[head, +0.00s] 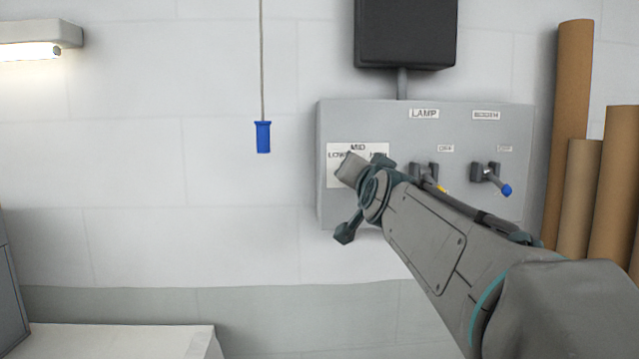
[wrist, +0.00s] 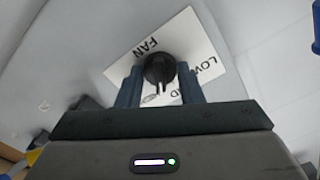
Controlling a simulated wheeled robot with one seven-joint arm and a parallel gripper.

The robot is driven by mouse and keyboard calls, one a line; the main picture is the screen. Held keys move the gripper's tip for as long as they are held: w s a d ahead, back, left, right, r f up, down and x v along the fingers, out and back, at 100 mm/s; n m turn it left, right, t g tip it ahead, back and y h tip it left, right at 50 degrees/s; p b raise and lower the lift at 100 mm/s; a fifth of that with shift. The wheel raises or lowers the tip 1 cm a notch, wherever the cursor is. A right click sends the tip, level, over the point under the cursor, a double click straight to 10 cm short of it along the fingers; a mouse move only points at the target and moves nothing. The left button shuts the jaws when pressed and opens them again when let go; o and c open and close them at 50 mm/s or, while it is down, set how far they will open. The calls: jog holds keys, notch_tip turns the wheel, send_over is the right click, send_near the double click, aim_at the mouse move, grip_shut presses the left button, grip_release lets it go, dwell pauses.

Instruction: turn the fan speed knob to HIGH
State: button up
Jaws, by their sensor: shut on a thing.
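The fan knob (wrist: 159,68) is round and black and sits on a white label plate (wrist: 115,72) marked FAN, LOW and MID. My gripper (wrist: 160,78) has one finger on each side of the knob and is shut on it.
The grey control box (head: 465,200) also carries a lever switch under LAMP (head: 424,170), close beside my arm, and a blue-tipped lever (head: 490,175) to its right. A blue pull handle (head: 263,137) hangs at left. Brown rolls (head: 572,120) stand at right.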

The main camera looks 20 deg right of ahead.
jog(key=m, duration=0.5)
jog(key=shift+m+b, duration=0.3)
dwell(0.4)
jog(key=o, duration=1)
